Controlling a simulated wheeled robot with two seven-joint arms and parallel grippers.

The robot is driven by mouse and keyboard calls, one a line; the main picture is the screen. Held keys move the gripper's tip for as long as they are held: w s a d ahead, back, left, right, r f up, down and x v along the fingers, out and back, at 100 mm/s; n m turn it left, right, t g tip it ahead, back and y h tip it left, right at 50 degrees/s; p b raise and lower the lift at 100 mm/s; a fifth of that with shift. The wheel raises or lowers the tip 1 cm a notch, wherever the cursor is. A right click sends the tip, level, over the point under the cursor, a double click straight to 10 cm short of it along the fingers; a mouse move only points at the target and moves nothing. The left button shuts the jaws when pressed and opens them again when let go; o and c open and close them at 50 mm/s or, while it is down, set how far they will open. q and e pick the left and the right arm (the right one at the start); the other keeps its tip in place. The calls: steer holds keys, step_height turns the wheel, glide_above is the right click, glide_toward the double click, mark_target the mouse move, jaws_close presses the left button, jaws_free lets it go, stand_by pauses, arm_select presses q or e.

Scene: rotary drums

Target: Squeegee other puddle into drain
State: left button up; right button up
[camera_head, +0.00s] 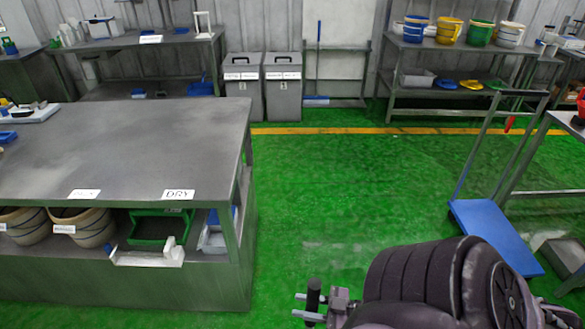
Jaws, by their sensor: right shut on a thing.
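My right arm comes in at the bottom right. Its gripper (311,308) is low at the bottom edge, shut on a dark upright handle (314,290). The lower part of that handle is out of frame, so I cannot tell what tool it is. The green floor (300,190) has faint pale, greyish patches (335,248) just beyond the gripper; I cannot tell whether they are a puddle or glare. No drain shows. My left gripper is not in view.
A grey table (120,140) with buckets below stands at left. A cart with a blue deck (494,235) stands at right. Grey bins (283,88) and a blue-handled tool (318,60) are at the back wall. The middle floor is clear.

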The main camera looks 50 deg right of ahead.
steer(key=w+d+b+v, duration=0.1)
steer(key=d+b+v, duration=0.1)
steer(key=v, duration=1.3)
steer(key=w+d+b+v, duration=0.1)
steer(key=d+b+v, duration=0.2)
steer(key=v, duration=1.2)
steer(key=shift+d+b, duration=0.25)
steer(key=shift+b, duration=0.5)
steer(key=shift+w, duration=0.1)
stand_by(0.3)
steer(key=w+a+r+p, duration=0.3)
steer(key=r+p, duration=0.4)
steer(key=p, duration=0.3)
steer(key=shift+w, duration=0.45)
stand_by(0.5)
